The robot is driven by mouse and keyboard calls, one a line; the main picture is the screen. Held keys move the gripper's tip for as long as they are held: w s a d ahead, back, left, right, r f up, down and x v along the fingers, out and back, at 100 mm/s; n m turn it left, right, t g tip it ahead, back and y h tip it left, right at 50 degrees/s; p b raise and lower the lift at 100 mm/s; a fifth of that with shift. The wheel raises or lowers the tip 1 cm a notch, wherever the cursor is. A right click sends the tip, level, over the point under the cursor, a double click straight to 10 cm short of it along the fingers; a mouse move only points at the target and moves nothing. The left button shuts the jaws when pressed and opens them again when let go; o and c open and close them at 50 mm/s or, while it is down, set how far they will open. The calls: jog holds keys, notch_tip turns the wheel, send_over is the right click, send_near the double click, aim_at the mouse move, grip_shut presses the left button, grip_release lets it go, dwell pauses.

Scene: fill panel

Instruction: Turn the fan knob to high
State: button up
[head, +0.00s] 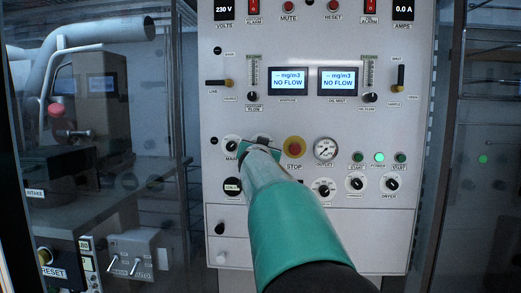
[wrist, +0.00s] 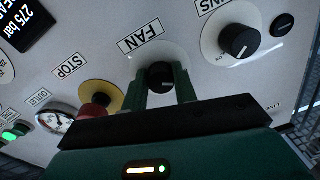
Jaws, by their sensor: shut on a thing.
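The fan knob (wrist: 160,76) is a black round knob on a pale disc, under a FAN label (wrist: 141,36) in the wrist view. My gripper (wrist: 168,84) has its two green fingers on either side of this knob and is shut on it. The knob's lower part is hidden by the gripper, and I cannot clearly read its pointer or any setting marks. In the head view my green and grey arm reaches up to the panel, and my gripper (head: 262,147) covers most of the knob there.
A red STOP button (head: 295,147) on a yellow ring is close to the right of my gripper in the head view. Another black knob (head: 232,146) is close on the left. A gauge (head: 326,149), lit buttons and several knobs fill the panel (head: 310,225).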

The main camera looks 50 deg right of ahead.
jog(key=shift+r+m, duration=0.2)
jog(key=shift+m, duration=0.2)
jog(key=m, duration=1.2)
jog(key=m+h, duration=0.1)
jog(key=m, duration=1)
jog(key=shift+s+m+g, duration=0.2)
jog(key=shift+m+g, duration=0.2)
jog(key=shift+f, duration=0.1)
jog(key=shift+d, duration=0.1)
